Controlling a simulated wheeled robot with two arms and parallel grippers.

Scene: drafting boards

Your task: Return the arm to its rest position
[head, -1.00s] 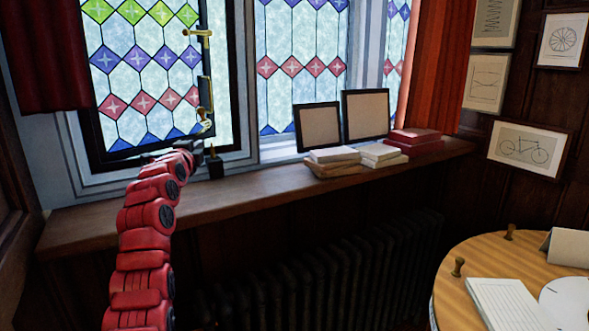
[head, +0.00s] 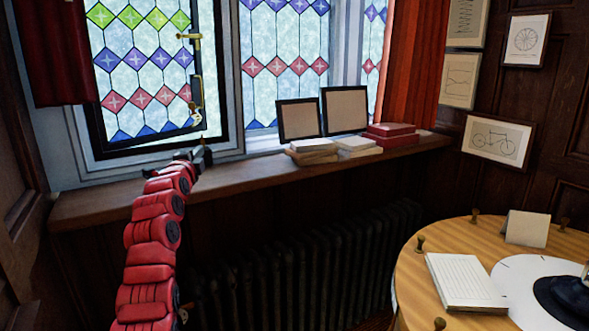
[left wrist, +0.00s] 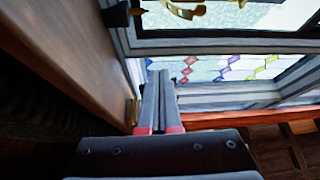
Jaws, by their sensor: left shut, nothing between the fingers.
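My left arm (head: 152,235), red and jointed, reaches up from the bottom of the head view toward the window sill. Its left gripper (head: 198,156) is small there, in front of the lower edge of the dark-framed leaded window (head: 150,80). In the left wrist view the gripper (left wrist: 158,85) points away with its two grey fingers together and nothing between them. A wooden surface lies to its left and window frame ahead and right. Whether the fingers touch the frame cannot be told. My right gripper is not in view.
The wooden sill (head: 250,180) holds two dark frames (head: 345,110), paper stacks (head: 312,150) and red boxes (head: 392,134). A brass window handle (head: 196,92) is above the gripper. A dark radiator (head: 300,265) stands below. A round table (head: 415,265) stands at right.

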